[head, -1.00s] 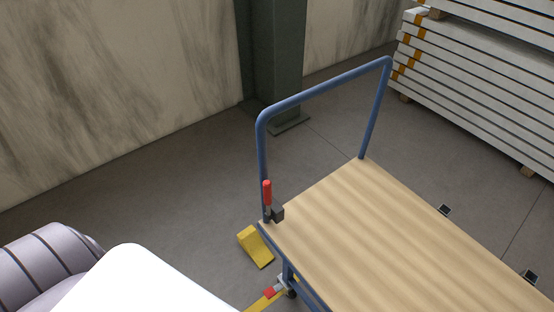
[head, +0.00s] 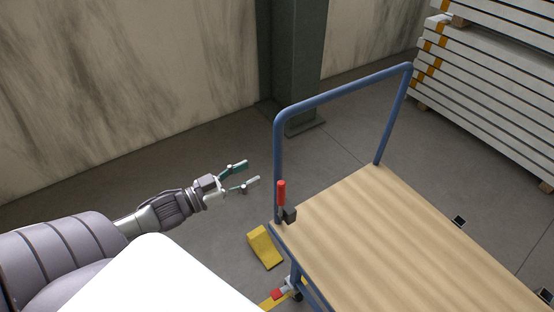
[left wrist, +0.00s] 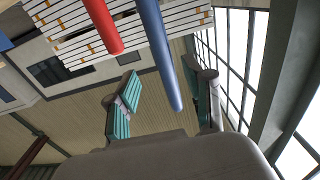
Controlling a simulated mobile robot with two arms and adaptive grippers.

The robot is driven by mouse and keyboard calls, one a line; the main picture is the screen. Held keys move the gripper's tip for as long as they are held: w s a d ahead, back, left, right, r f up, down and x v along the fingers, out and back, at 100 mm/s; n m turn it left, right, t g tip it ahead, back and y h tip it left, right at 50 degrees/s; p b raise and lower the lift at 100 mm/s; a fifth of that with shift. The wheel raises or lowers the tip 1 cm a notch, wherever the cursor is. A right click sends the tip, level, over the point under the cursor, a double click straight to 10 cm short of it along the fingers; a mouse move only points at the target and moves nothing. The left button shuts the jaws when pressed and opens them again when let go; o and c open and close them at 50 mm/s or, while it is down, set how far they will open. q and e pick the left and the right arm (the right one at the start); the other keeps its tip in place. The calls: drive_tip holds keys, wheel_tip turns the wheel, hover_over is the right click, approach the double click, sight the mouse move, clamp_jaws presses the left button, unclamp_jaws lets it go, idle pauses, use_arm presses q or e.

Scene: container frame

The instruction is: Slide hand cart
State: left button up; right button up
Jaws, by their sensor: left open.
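The hand cart has a flat wooden deck (head: 390,240) and a blue tubular handle (head: 340,92) standing upright at its far left end. A red-gripped lever (head: 281,193) is fixed at the foot of the handle's left post. My left gripper (head: 250,174) is open and empty, left of that post and apart from it. In the left wrist view the open fingers (left wrist: 165,105) show, with the blue handle tube (left wrist: 160,50) and the red lever grip (left wrist: 102,25) beyond them. My right gripper is not in view.
A yellow wedge (head: 264,247) lies on the floor by the cart's left corner. A dark green column (head: 292,60) and a stained wall (head: 120,70) stand behind. Stacked white panels (head: 480,90) are at the upper right. Grey floor is clear between wall and cart.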

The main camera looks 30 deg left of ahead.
sight(274, 161)
use_arm(q)
drive_tip(key=x, duration=0.9)
drive_tip(key=shift+w+d, duration=0.1)
drive_tip(key=shift+w, duration=0.25)
clamp_jaws()
